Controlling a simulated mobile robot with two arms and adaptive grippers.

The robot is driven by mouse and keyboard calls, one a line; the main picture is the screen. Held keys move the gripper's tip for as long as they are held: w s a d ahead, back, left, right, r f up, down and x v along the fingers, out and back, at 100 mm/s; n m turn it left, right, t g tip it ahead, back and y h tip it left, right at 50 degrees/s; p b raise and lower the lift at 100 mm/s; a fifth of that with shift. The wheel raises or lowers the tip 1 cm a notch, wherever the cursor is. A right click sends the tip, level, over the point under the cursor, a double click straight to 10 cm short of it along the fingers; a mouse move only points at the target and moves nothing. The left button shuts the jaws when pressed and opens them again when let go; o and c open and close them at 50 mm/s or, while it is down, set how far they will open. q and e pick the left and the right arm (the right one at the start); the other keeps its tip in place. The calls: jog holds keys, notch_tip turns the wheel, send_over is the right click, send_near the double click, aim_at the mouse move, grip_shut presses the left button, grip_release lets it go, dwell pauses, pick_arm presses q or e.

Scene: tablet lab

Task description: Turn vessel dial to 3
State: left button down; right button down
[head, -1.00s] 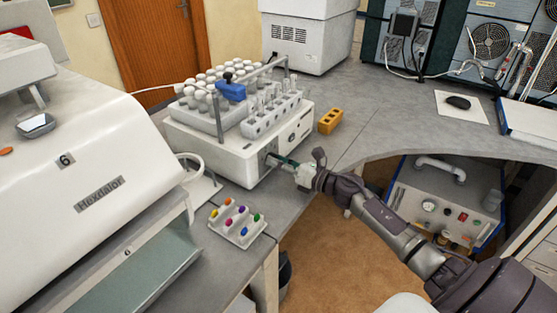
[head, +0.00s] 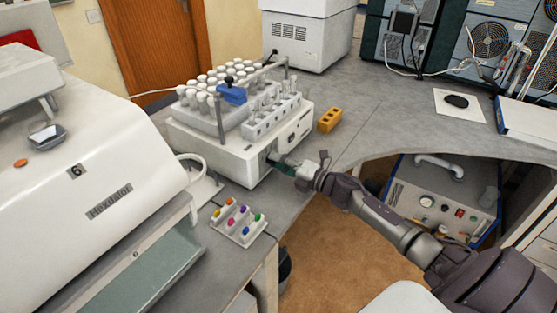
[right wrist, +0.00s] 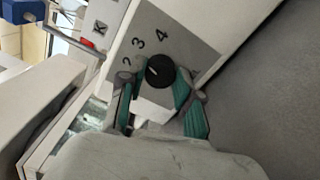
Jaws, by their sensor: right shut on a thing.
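The vessel dial is a round black knob (right wrist: 160,71) on the grey front panel of the white vessel unit (head: 225,163). The numbers 2, 3 and 4 show around it in the right wrist view. A faint light mark on the knob lies toward its left side, on the side of 2 and 3; I cannot tell exactly which number it points at. My right gripper (head: 276,162) is at the panel, and its green-padded fingers (right wrist: 160,92) are shut on the knob from both sides. In the head view the gripper hides the knob. My left gripper is out of view.
The unit carries racks of white-capped vials (head: 214,88) and a blue clamp (head: 232,94). A pad with coloured buttons (head: 238,222) sits left of my arm, a yellow block (head: 329,119) right of the unit. The large white machine (head: 110,180) stands at the left.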

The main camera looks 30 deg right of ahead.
jog(key=shift+m, duration=0.6)
jog(key=c, duration=0.8)
grip_release()
jog(key=shift+d, duration=0.1)
jog(key=shift+s, duration=0.1)
jog(key=v, duration=1.2)
jog(key=shift+f, duration=0.1)
